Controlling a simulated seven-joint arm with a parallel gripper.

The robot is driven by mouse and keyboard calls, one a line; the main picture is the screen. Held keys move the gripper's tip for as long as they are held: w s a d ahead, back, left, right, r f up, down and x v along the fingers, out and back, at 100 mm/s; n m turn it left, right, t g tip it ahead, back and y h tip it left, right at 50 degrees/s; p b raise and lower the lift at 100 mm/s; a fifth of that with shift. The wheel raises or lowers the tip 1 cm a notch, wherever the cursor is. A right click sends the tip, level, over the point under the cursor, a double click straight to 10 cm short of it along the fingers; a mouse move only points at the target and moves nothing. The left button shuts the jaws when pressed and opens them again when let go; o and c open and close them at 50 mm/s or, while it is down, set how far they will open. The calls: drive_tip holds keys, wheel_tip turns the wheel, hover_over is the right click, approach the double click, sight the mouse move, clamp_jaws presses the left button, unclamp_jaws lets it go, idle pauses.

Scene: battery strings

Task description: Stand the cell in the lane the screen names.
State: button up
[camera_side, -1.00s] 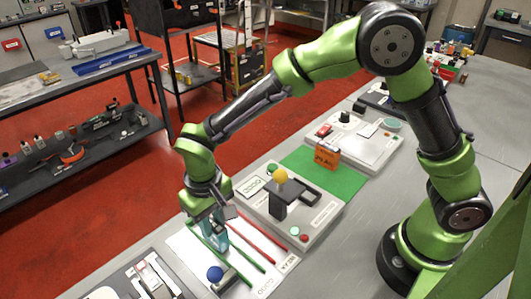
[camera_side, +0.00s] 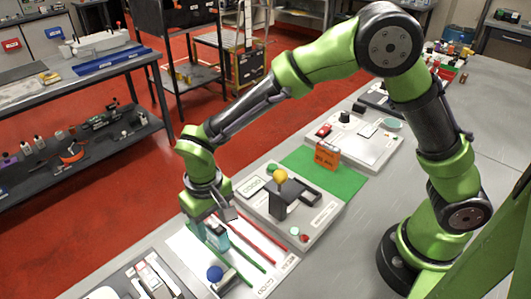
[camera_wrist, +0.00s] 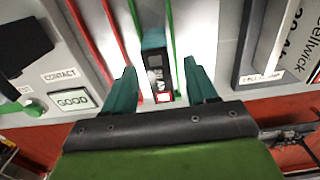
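The cell (camera_wrist: 154,68), dark teal with a white-lettered label and a red mark, stands between the two green strips in the wrist view. My gripper (camera_wrist: 162,88) has one teal finger on each side of it, with visible gaps, so it looks open around the cell. In the side view my gripper (camera_side: 216,238) is low over the white lane sheet (camera_side: 188,248) and hides most of the cell. Two red strips (camera_wrist: 98,32) run beside the green ones. The small screen (camera_wrist: 72,99) reads GOOD, next to a CONTACT label.
A grey tester (camera_side: 310,222) with a black arm and a yellow ball (camera_side: 280,176) stands beside the lanes. An orange box (camera_side: 327,156) stands on a green mat (camera_side: 345,182).

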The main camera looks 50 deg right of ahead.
wheel_tip(320, 180, up, 17)
idle(0.6)
drive_tip(key=shift+w, duration=0.1)
drive_tip(key=s+d+r+m+t+y, duration=0.1)
drive_tip(key=s+d+m+t, duration=0.1)
drive_tip(key=s+d, duration=0.4)
drive_tip(key=s+d+r+m+t+y, duration=0.1)
drive_tip(key=s+d+t, duration=0.4)
drive_tip(key=d, duration=1)
drive_tip(key=shift+s+d+r+m, duration=0.3)
drive_tip(key=shift+s+m, duration=0.2)
drive_tip(key=shift+s, duration=0.5)
